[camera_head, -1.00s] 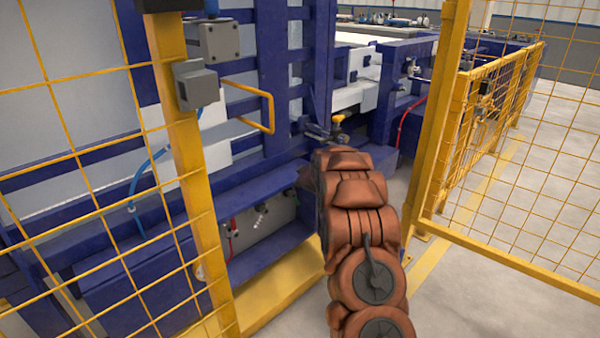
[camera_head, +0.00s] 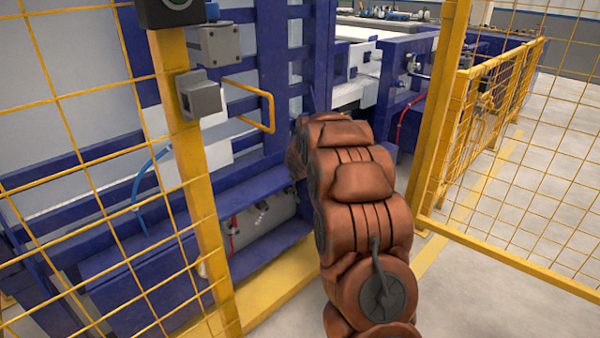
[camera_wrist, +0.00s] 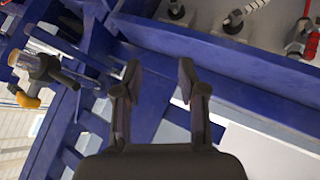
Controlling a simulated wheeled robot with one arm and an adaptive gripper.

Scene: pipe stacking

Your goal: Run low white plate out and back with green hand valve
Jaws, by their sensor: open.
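My gripper (camera_wrist: 160,82) is open and empty in the wrist view, its two dark fingers apart in front of blue frame beams. My arm hides it in the head view. No valve shows a clearly green handle. Several valve-like fittings (camera_wrist: 240,16) stand on a pale surface at the top of the wrist view. A low pale panel (camera_head: 278,211) shows left of my arm in the head view, under the blue beam. I cannot tell whether it is the low white plate. Another pale surface (camera_wrist: 265,150) lies at the lower right of the wrist view.
A yellow-handled fitting (camera_wrist: 28,100) is left of my gripper, beside blue beams. A yellow post (camera_head: 190,150) and mesh fence stand left of my arm; another yellow post (camera_head: 440,120) and mesh stand right. Grey floor (camera_head: 480,290) is open at lower right.

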